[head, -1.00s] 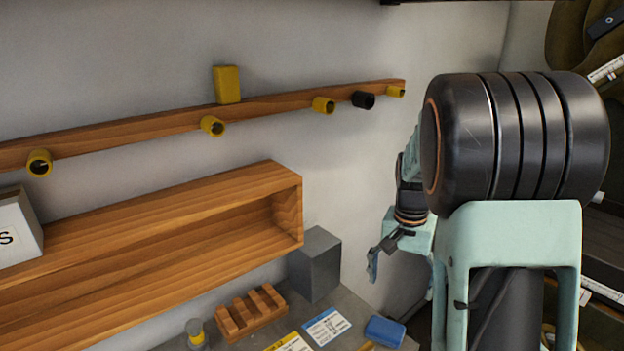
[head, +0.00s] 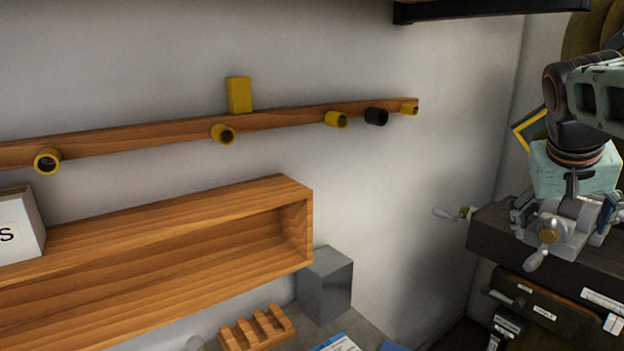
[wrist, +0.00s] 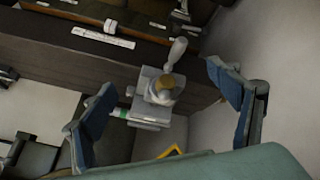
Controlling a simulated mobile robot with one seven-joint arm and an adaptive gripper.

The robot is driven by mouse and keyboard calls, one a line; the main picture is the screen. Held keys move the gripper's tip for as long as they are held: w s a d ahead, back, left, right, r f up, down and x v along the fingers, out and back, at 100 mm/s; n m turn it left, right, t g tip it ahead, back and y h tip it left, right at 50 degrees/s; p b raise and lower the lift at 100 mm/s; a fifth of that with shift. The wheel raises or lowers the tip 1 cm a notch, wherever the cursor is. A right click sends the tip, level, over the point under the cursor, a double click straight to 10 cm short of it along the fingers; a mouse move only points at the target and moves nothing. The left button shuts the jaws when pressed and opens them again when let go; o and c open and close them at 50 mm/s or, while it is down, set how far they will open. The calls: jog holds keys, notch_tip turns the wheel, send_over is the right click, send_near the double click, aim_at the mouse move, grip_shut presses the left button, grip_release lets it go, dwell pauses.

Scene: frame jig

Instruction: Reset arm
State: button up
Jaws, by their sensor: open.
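My gripper (head: 563,212) is at the right of the head view, pointing down, in front of a dark bench. Its two blue-grey fingers are spread wide and hold nothing; they also show in the wrist view (wrist: 160,78). A grey metal clamp with a brass knob and a pale handle (head: 550,240) shows at the fingers in the head view. In the wrist view the clamp (wrist: 152,110) lies between the fingers, seemingly beyond them; I cannot tell how far.
The dark bench (head: 490,232) stands below the gripper, with another handle (head: 452,213) at its left. On the left wall are a wooden peg rail (head: 290,118), a yellow block (head: 239,95) and an open wooden shelf (head: 150,225). A grey block (head: 325,285) stands below. The wall between is clear.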

jog(key=s+a+f+n+y+p, duration=0.1)
jog(key=s+a+y+p, duration=0.1)
jog(key=a, duration=0.8)
jog(key=s+a+f+n+t+y+p, duration=0.1)
jog(key=s+a+p, duration=0.3)
jog(key=a, duration=0.6)
jog(key=s+a+f+n+y+p, duration=0.2)
jog(key=s+a, duration=0.3)
jog(key=a, duration=0.6)
jog(key=shift+s+f+n+t+y+p, duration=0.3)
jog(key=shift+f+n+p, duration=0.1)
jog(key=shift+p, duration=0.2)
jog(key=shift+a, duration=0.1)
